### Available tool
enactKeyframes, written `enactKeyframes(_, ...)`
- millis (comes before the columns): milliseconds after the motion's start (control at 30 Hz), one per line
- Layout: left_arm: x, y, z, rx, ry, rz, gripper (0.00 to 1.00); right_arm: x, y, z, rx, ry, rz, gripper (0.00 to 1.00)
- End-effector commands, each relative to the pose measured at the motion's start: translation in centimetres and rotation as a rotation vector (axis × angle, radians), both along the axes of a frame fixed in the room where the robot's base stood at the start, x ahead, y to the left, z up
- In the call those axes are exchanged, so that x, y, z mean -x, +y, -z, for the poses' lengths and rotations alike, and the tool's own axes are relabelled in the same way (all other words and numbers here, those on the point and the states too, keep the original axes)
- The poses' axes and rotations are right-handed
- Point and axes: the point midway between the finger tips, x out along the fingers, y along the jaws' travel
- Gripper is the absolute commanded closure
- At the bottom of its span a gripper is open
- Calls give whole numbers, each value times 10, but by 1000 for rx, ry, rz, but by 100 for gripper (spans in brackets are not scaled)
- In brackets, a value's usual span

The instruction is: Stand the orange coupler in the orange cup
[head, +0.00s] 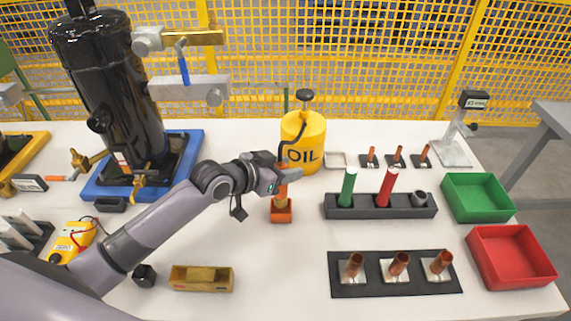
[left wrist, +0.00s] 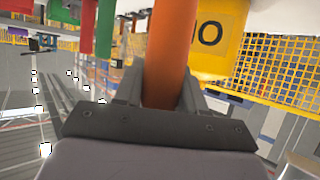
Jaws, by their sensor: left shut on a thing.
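My left gripper (head: 284,177) is shut on the orange coupler (left wrist: 171,48), an orange rod that stands roughly upright between the fingers. In the head view the coupler (head: 283,189) shows just below the fingers. Directly under it is a small orange block-like holder (head: 281,214) on the table, which looks like the orange cup. The coupler's lower end meets or overlaps this holder in the picture; I cannot tell how deep it sits or whether it touches. The holder's opening is hidden. My right gripper is not in view.
A yellow oil can (head: 308,150) stands close behind the gripper. To the right is a dark rack (head: 350,212) with a green rod (head: 348,187), a red rod (head: 386,187) and a grey cup (head: 419,198). A wooden box (head: 201,278) lies front left. The table in front of the holder is clear.

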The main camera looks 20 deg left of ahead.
Motion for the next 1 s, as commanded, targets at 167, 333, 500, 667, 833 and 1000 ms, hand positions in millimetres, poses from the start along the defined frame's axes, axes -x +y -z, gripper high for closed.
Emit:
enactKeyframes(167,0,0,16,1,-2,0,99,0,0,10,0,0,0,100)
enactKeyframes(333,0,0,27,1,-2,0,99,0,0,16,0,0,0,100)
enactKeyframes(500,0,0,32,2,-3,0,99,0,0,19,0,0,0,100)
enactKeyframes(667,0,0,34,2,-3,0,99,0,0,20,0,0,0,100)
enactKeyframes(833,0,0,34,2,-3,0,99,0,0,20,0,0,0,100)
enactKeyframes(1000,0,0,34,2,-3,0,99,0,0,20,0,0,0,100)
